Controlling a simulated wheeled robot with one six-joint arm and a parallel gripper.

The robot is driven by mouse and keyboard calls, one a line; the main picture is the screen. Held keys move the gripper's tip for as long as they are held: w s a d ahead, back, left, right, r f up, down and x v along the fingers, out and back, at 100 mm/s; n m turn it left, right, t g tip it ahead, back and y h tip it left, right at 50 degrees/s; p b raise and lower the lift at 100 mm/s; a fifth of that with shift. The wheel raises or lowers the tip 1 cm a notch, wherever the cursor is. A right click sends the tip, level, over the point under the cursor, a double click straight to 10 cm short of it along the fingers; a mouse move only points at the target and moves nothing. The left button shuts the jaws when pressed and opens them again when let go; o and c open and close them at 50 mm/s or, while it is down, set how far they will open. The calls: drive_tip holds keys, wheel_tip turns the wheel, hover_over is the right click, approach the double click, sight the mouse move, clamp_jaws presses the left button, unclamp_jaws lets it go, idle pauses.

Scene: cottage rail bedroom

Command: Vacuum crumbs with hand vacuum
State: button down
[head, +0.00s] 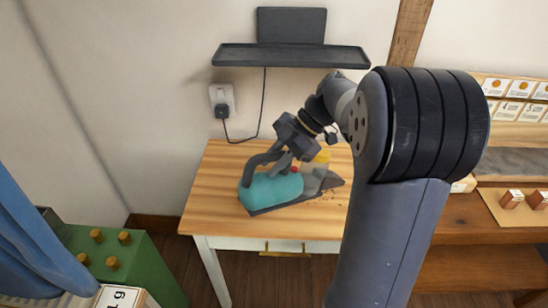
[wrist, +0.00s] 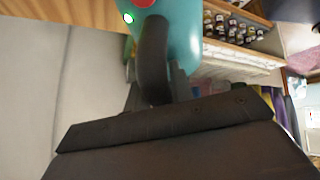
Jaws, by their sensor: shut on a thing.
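The hand vacuum (head: 272,188) has a teal body, a dark handle and a grey nozzle with a clear section. It is at the wooden table top, nozzle toward the right; I cannot tell whether it touches the wood. My gripper (head: 284,157) is shut on its dark handle. In the wrist view the handle (wrist: 154,60) runs down into my gripper (wrist: 158,100), and the teal body (wrist: 182,28) shows a green light and part of a red button. Brown crumbs (head: 328,194) lie on the table by the nozzle; my arm may hide others.
The small table (head: 215,195) has a wooden top and white frame. Above it a dark wall shelf (head: 290,56) has a cord to an outlet (head: 222,97). A green box with knobs (head: 135,262) stands at lower left, and a wooden shelf unit (head: 480,235) at right. The table's left part is clear.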

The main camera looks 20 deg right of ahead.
drive_tip(key=shift+f+b, duration=0.6)
drive_tip(key=shift+f, duration=0.85)
drive_tip(key=shift+w+a+r, duration=0.1)
drive_tip(key=shift+a+r, duration=0.05)
drive_tip(key=shift+a, duration=0.15)
drive_tip(key=shift+w+a+p, duration=1.25)
drive_tip(key=shift+a+p, duration=0.4)
drive_tip(key=shift+a, duration=2.15)
drive_tip(key=shift+w+a+p, duration=1.2)
drive_tip(key=shift+a+p, duration=0.4)
drive_tip(key=shift+a, duration=2.2)
drive_tip(key=b, duration=0.5)
approach(268, 191)
drive_tip(key=shift+x, duration=3.9)
drive_tip(key=shift+w+a+r+p, duration=0.1)
drive_tip(key=shift+r+p, duration=1.5)
drive_tip(key=shift+r, duration=1.9)
